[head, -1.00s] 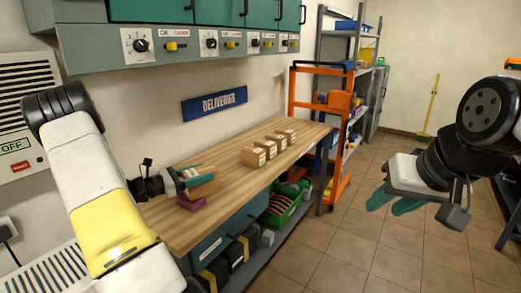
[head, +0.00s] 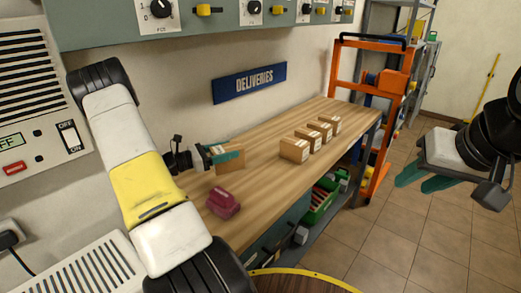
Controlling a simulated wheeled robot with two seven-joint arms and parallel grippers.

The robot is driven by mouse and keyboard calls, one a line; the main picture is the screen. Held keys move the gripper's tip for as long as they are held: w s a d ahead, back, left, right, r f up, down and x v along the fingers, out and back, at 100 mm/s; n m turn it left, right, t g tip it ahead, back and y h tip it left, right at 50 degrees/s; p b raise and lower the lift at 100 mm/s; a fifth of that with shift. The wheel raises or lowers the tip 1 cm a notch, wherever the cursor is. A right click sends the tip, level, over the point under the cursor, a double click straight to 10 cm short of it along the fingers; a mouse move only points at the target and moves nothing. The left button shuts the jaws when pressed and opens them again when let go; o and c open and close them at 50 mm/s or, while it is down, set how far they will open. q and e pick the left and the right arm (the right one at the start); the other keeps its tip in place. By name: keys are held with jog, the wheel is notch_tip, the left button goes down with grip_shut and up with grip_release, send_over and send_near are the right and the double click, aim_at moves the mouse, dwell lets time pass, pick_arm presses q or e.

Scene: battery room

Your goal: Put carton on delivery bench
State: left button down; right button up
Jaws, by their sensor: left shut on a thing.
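Several similar small cartons (head: 294,150) stand in a row further along the bench. My right gripper (head: 424,182) is empty, its teal fingers apart, over the floor to the right of the bench.
A maroon object (head: 222,203) lies on the bench in front of the held carton. A green crate (head: 319,206) is on the shelf below. An orange trolley (head: 372,82) stands past the bench's far end. Bench top between the held carton and the row is clear.

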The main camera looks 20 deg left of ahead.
aim_at(227, 165)
pick_arm(q)
jog(key=shift+f, duration=2.9)
jog(key=shift+f, duration=0.1)
jog(key=shift+c, duration=2.2)
grip_release()
jog(key=shift+s+a, duration=0.2)
jog(key=v, duration=1.1)
jog(key=shift+s+a, duration=0.1)
jog(key=shift+s, duration=0.1)
